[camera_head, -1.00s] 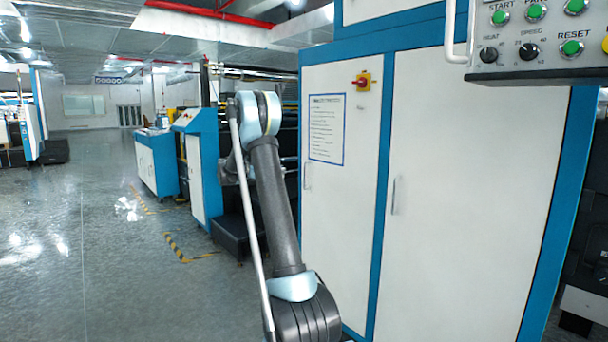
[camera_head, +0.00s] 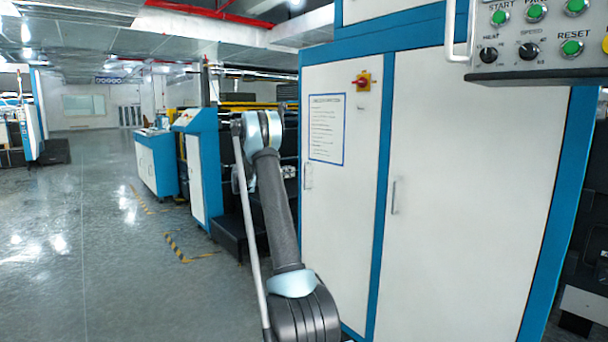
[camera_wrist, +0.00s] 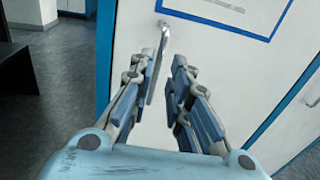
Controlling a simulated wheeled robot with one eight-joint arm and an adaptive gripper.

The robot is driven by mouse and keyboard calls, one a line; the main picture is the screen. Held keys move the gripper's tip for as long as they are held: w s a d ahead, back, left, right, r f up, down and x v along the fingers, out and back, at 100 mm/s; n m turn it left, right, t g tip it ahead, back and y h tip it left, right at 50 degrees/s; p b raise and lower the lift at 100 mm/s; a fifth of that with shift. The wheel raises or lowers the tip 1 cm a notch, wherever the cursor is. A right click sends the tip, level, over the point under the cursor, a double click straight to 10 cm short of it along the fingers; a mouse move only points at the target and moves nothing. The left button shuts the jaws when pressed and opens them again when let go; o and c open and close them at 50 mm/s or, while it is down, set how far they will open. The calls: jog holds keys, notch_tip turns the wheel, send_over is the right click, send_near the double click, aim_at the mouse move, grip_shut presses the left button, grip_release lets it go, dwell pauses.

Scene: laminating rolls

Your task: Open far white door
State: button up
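The far white door (camera_head: 345,210) is the narrower left panel of the blue-framed cabinet. It is shut and bears a blue-bordered notice (camera_head: 326,129). Its slim metal handle (camera_head: 308,176) is near its left edge. In the wrist view the door (camera_wrist: 210,55) fills the middle, and its handle (camera_wrist: 165,38) runs down beyond the fingertips. My gripper (camera_wrist: 164,64) is open, with its two fingers apart and pointing at the handle. The handle's lower part lies in the gap, close to the left finger; I cannot tell if they touch. In the head view my gripper is hidden.
A wider white door (camera_head: 460,200) with its own handle (camera_head: 394,196) is to the right. A control panel (camera_head: 535,45) overhangs at the upper right. A red switch (camera_head: 361,82) sits above the notice. Open floor (camera_head: 90,250) lies to the left.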

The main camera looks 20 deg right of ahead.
jog(key=d, duration=0.3)
jog(key=w+d, duration=0.1)
jog(key=d, duration=0.5)
jog(key=shift+w+d, duration=0.1)
jog(key=shift+w, duration=0.1)
jog(key=shift+c, duration=0.4)
grip_shut()
